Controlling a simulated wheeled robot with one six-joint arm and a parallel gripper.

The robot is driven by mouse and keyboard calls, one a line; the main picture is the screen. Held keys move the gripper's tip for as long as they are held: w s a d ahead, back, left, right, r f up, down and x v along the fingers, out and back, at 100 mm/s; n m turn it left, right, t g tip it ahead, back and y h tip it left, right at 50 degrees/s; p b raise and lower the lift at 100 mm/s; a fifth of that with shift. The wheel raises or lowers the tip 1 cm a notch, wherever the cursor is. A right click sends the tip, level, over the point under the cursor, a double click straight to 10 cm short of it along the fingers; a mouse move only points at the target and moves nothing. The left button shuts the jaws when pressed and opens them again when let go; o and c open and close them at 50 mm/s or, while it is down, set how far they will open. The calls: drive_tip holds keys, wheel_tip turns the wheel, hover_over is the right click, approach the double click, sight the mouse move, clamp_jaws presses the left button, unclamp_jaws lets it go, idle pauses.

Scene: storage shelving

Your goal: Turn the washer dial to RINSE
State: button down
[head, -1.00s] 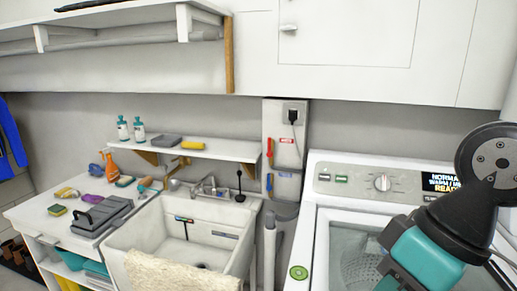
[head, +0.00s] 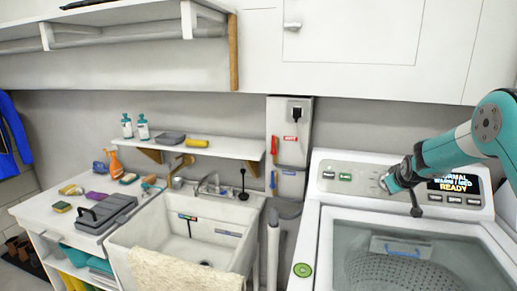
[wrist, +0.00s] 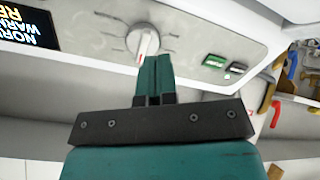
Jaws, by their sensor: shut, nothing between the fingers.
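The washer dial (wrist: 143,42) is a round silver-grey knob with a raised white grip, on the washer's control panel (wrist: 185,60). The wrist view shows it upside down. My gripper (wrist: 154,60) is shut and empty, with its teal fingertips right by the dial's grip. I cannot tell whether they touch it. In the head view, my gripper (head: 386,183) covers most of the dial. The display (head: 455,185) shows NORMAL, WARM and READY; it also shows in the wrist view (wrist: 30,22). The dial's setting marks are too small to read.
Green and dark buttons (wrist: 223,66) sit beside the dial. The washer lid (head: 400,255) lies below the panel. A utility sink (head: 130,235) and a grey pipe (head: 273,250) stand to the left. A white cabinet (head: 360,35) hangs above.

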sight(387, 195)
drive_tip(key=b+x, duration=0.1)
drive_tip(key=x, duration=0.1)
drive_tip(key=d+b+x, duration=0.1)
drive_tip(key=x, duration=0.2)
drive_tip(key=b+x, duration=0.1)
drive_tip(key=x, duration=0.1)
drive_tip(key=shift+d+f, duration=0.35)
drive_tip(key=shift+d, duration=0.05)
drive_tip(key=shift+w, duration=0.1)
drive_tip(key=shift+r+h, duration=0.15)
drive_tip(key=shift+h, duration=0.15)
drive_tip(key=shift+d+b, duration=0.25)
drive_tip(key=shift+b, duration=0.35)
